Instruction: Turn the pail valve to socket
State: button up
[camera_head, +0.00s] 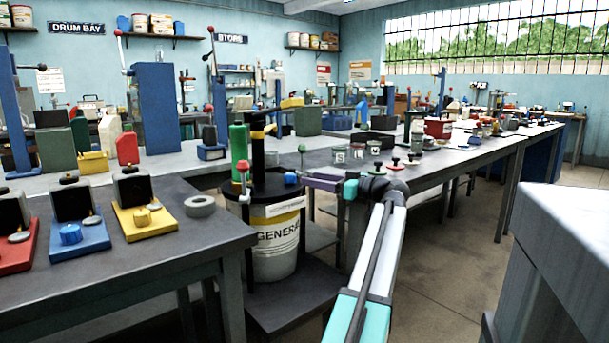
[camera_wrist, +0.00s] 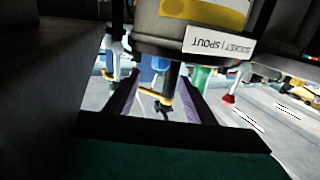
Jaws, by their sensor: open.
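The pail (camera_head: 275,245) stands on a low dark shelf, with a white "GENERAL" label and a yellow band. A black pump column with a yellow ring rises from its dark lid. A small blue part (camera_head: 291,178), perhaps the valve handle, is at the lid's right side. My gripper (camera_head: 297,178) reaches in from the right, its purple fingers close to that part. In the wrist view, upside down, my gripper (camera_wrist: 155,82) is open. The column and a blue shape show between its fingers, and a "SOCKET | SPOUT" placard (camera_wrist: 218,45) is on the pail. I cannot tell whether the fingers touch anything.
A green cylinder (camera_head: 239,145) and a red-knobbed rod (camera_head: 243,168) stand beside the column. The left bench (camera_head: 160,255) holds red, blue and yellow blocks and a grey ring (camera_head: 200,206). Small jars and knobs stand on the bench behind. A grey block is at right.

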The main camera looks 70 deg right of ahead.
jog(key=shift+p+v, duration=0.4)
jog(key=shift+v, duration=1.6)
jog(key=shift+c, duration=1.3)
jog(key=shift+s, duration=0.1)
